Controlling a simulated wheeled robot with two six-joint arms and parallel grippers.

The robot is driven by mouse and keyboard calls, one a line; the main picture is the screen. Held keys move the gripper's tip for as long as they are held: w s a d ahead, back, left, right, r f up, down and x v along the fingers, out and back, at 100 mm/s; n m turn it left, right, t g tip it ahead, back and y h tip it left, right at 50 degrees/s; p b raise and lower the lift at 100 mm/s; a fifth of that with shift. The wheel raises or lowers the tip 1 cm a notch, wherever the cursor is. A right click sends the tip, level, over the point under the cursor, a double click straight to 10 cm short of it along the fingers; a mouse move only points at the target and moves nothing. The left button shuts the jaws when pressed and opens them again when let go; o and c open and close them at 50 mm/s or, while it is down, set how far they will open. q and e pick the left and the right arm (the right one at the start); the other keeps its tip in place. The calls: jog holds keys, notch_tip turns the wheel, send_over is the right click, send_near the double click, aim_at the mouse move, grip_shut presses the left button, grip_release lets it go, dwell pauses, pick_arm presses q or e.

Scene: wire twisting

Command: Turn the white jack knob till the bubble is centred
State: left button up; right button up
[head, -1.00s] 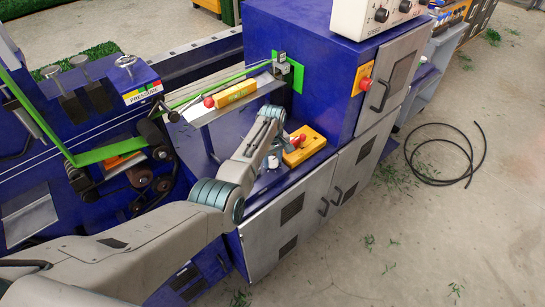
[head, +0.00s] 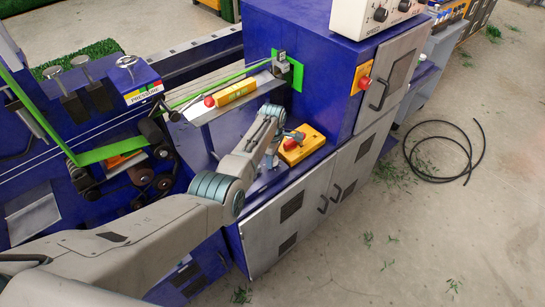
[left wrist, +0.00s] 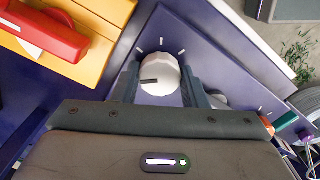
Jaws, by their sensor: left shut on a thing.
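The white jack knob (left wrist: 160,76) shows in the left wrist view, with a dark pointer line on its face and white tick marks on the blue panel around it. My left gripper (left wrist: 158,88) is shut on the knob, one finger on each side. In the head view my left arm reaches to the machine's blue deck, and its wrist (head: 272,150) hides the knob. A yellow bar (head: 235,92), which looks like the level, lies on the grey plate above; its bubble is too small to make out. My right gripper is not in view.
A yellow box with a red knob (head: 302,145) stands close beside my left gripper; it also shows in the left wrist view (left wrist: 95,20). A red ball (head: 209,101) is at the yellow bar's left end. A green strip (head: 110,152) runs along the left. A black hose (head: 440,150) lies on the floor.

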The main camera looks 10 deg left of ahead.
pick_arm(q)
jog(key=shift+w, duration=0.1)
dwell(0.3)
jog(key=o, duration=1)
notch_tip(320, 180, up, 11)
jog(key=shift+f+b, duration=0.1)
jog(key=shift+b, duration=0.35)
